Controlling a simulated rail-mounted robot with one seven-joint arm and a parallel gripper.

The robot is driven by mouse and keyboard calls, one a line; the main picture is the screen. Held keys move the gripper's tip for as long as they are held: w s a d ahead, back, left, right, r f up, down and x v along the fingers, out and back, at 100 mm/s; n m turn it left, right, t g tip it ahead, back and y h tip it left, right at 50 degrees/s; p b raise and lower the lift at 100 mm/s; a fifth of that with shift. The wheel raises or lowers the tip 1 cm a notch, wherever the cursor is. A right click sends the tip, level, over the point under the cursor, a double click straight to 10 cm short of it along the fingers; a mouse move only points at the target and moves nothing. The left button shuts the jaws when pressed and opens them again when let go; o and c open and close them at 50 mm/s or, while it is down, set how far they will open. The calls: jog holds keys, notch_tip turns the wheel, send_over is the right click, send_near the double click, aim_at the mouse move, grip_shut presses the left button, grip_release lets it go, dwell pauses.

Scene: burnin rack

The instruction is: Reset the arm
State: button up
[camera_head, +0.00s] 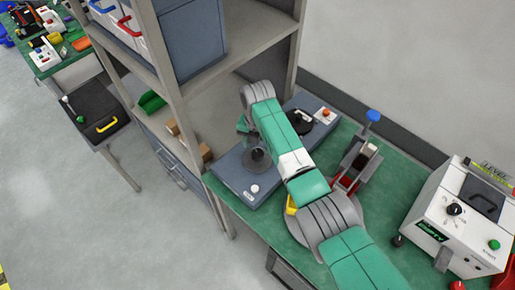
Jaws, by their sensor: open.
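My green and grey arm reaches from the bottom right up over the workbench and bends at a grey joint at its far end. A small dark green part shows just below that joint, over the left side of the blue-grey panel box. My gripper's fingers cannot be made out; the arm hides that area. I see nothing held.
The blue-grey box (229,172) with black discs lies under my arm on the green bench (233,203). A blue-handled lever fixture (373,116) stands close right of the arm. A white control unit (424,211) is further right. A shelving rack (170,83) rises left; floor (90,220) is clear.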

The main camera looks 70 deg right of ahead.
jog(key=shift+r, duration=1.55)
